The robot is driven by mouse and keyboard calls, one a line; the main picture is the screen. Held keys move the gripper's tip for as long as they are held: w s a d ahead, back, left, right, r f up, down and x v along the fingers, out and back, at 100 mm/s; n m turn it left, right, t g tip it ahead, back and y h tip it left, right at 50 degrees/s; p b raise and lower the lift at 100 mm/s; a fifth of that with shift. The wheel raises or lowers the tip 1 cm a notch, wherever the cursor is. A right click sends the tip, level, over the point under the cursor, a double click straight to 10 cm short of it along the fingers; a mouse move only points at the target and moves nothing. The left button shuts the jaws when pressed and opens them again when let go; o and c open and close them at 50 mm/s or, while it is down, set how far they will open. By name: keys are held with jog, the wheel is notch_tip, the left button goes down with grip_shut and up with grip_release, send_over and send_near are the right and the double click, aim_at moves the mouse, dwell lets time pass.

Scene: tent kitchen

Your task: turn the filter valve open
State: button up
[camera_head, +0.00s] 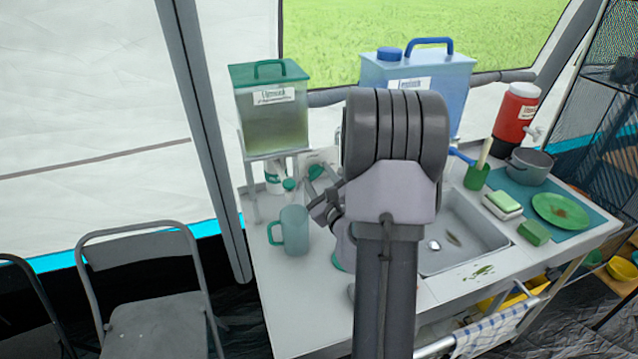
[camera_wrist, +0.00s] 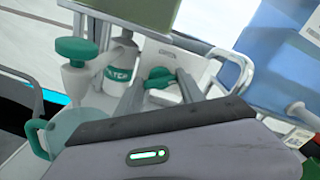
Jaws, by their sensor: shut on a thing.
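The filter valve has a green handle (camera_wrist: 160,77) on a pale panel (camera_wrist: 192,65) behind the sink counter. In the wrist view the two fingers of my gripper (camera_wrist: 160,88) stand on either side of this handle and are shut on it. In the head view my gripper (camera_head: 320,192) reaches left past my arm to the green handle (camera_head: 315,172); my wrist hides part of it. A white filter canister (camera_wrist: 120,62) with a green label stands left of the valve. How far the handle is turned is hard to tell.
A green knob (camera_wrist: 77,48) tops a pale tap close to the left finger. A teal mug (camera_head: 294,231) stands on the counter in front. A green-lidded tank (camera_head: 268,110) and a blue tank (camera_head: 445,85) stand behind. The sink (camera_head: 460,237) is to the right.

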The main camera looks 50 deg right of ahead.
jog(key=n+b, duration=0.4)
jog(key=n, duration=0.7)
jog(key=shift+b, duration=0.3)
jog(key=shift+n, duration=0.3)
jog(key=o, duration=1.4)
jog(key=shift+c, duration=0.2)
